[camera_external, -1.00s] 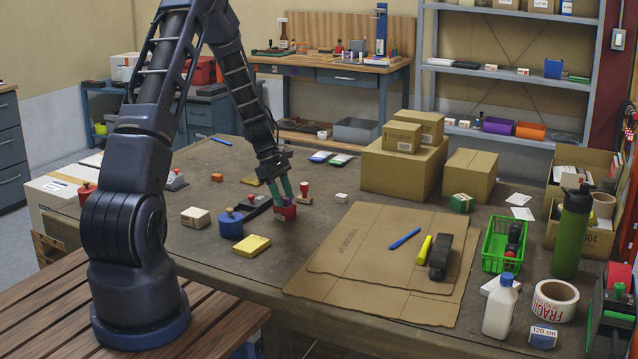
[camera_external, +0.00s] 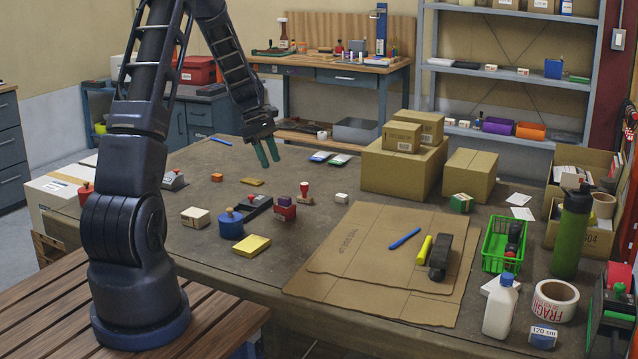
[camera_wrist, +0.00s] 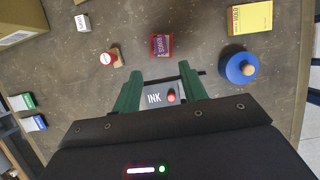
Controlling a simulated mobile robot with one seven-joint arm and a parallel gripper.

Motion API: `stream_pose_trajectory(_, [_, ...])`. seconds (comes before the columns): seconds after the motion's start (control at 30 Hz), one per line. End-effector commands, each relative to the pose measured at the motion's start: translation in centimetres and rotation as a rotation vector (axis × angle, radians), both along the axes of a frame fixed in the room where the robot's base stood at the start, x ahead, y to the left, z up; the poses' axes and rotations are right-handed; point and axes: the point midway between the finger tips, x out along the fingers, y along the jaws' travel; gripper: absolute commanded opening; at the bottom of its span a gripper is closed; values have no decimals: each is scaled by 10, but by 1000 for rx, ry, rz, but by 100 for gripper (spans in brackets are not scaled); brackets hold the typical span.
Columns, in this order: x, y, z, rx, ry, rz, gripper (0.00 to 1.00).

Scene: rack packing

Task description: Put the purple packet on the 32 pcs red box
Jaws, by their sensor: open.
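The red box (camera_external: 287,215) stands on the workbench left of the cardboard sheet. The purple packet (camera_external: 285,202) lies on top of it. In the wrist view the purple packet (camera_wrist: 161,45) shows from above, with the rim of the red box (camera_wrist: 153,55) around it. My gripper (camera_external: 267,164) is open and empty, raised above and behind the box, clear of both. In the wrist view my gripper's green fingers (camera_wrist: 160,70) are apart with nothing held between them; an ink pad (camera_wrist: 157,97) shows on the bench below.
A red-handled stamp (camera_external: 305,191) stands just right of the box. Large cartons (camera_external: 395,172) stand at the back right.

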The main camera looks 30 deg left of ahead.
Motion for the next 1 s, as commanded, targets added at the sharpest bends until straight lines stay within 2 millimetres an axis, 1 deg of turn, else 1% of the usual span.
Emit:
stream_pose_trajectory(0.07, [-1,0,6,2,-5,-6,43])
stream_pose_trajectory(0.17, [-7,-4,19,12,-22,-37,43])
stream_pose_trajectory(0.27, [-18,-12,43,33,-56,-99,43])
stream_pose_trajectory(0.37, [-35,-22,72,60,-100,-181,43])
stream_pose_trajectory(0.5, [-62,-36,109,99,-159,-299,43])
stream_pose_trajectory(0.7, [-105,-54,156,159,-240,-465,43])
stream_pose_trajectory(0.87, [-142,-68,187,208,-302,-597,43])
stream_pose_trajectory(1.0, [-175,-78,210,253,-353,-712,43])
